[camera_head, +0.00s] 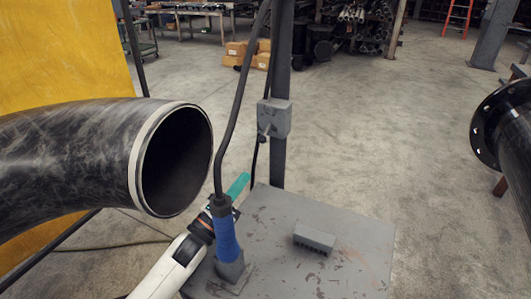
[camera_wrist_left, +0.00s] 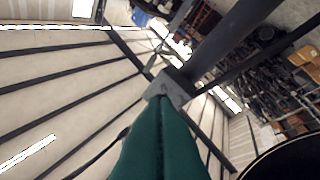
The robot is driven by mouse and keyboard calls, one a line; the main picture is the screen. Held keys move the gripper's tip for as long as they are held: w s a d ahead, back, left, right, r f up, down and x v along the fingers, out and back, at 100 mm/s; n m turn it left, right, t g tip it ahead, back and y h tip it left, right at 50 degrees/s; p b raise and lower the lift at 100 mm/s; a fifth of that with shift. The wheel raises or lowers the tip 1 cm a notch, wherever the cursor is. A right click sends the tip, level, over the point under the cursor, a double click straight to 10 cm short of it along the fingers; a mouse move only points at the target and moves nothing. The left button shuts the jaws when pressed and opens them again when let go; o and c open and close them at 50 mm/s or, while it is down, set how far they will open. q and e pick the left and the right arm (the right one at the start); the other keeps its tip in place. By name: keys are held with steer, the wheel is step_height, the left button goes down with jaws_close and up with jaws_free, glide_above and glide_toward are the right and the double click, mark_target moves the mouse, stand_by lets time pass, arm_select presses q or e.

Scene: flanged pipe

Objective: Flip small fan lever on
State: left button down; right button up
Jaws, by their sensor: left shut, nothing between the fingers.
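A grey switch box (camera_head: 275,118) is fixed to a dark upright post behind the small metal table. Its small lever (camera_head: 264,131) sticks out at the lower left of its front in the head view. My left gripper (camera_head: 245,176) has teal fingers that are closed and empty. It shows below and slightly left of the box, partly hidden behind the blue-handled tool. In the left wrist view the shut fingers (camera_wrist_left: 160,98) point up at the box (camera_wrist_left: 173,87), and their tips overlap its lower edge. I cannot tell whether they touch it. The lever is not clear there. My right gripper is not in view.
A blue-handled tool (camera_head: 226,238) with a dark hose stands on the metal table (camera_head: 345,255), close to my left arm. A grey ribbed block (camera_head: 314,239) lies on the table. A large black pipe (camera_head: 70,145) is at left, a flanged pipe (camera_head: 505,125) at right.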

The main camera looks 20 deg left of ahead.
mark_target(266, 132)
arm_select(q)
steer(key=p+x, duration=0.3)
steer(key=x, duration=0.7)
steer(key=shift+r, duration=0.1)
steer(key=shift+s+a+r+y+p, duration=0.1)
steer(key=shift+s+r+y+p, duration=0.15)
steer(key=shift+p, duration=0.55)
